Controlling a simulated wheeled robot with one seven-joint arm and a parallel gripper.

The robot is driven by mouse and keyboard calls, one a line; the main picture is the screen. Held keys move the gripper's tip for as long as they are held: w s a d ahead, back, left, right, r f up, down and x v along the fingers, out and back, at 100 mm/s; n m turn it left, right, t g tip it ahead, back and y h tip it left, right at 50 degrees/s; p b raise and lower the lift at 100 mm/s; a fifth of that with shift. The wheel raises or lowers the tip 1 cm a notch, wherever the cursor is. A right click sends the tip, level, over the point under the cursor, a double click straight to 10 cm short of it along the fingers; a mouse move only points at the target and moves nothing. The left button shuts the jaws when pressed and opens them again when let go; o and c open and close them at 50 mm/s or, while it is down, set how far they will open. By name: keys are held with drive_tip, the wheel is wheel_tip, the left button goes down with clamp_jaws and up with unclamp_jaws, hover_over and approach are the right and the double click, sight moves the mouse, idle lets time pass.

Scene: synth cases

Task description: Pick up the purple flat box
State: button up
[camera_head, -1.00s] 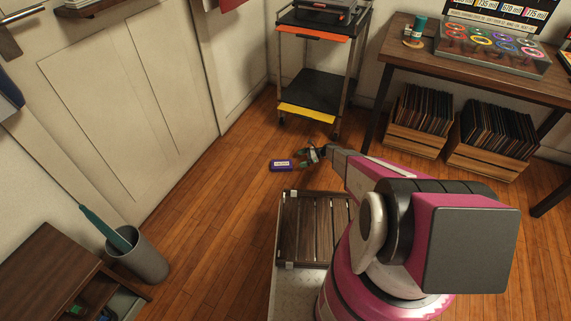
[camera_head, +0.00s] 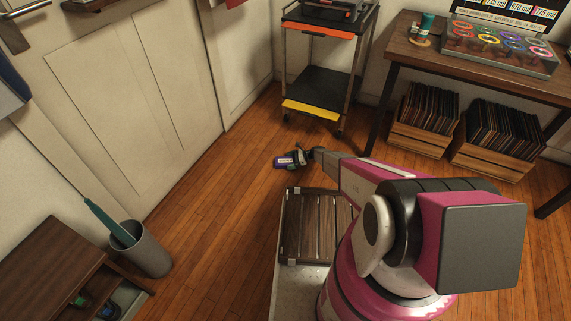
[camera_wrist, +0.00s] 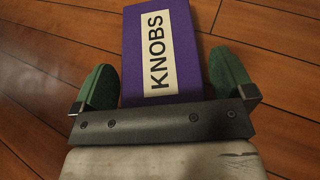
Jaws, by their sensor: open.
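The purple flat box (camera_head: 284,161) lies on the wooden floor in front of my base, in the head view. In the wrist view the purple box (camera_wrist: 189,92) shows a white label reading "KNOBS" and runs off the top edge. My gripper (camera_wrist: 167,76) is open, with one green finger on each side of the box. A gap shows on the left; the right finger is close to the box's side, and I cannot tell if it touches. In the head view my gripper (camera_head: 292,158) is over the box and partly hides it.
A wheeled shelf cart (camera_head: 316,92) stands behind the box. A wooden table (camera_head: 465,75) with record crates (camera_head: 425,140) below is at right. A grey bin (camera_head: 148,258) and a low wooden cabinet (camera_head: 45,265) are at left. The floor around the box is clear.

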drive_tip(key=c, duration=0.9)
drive_tip(key=shift+r, duration=0.1)
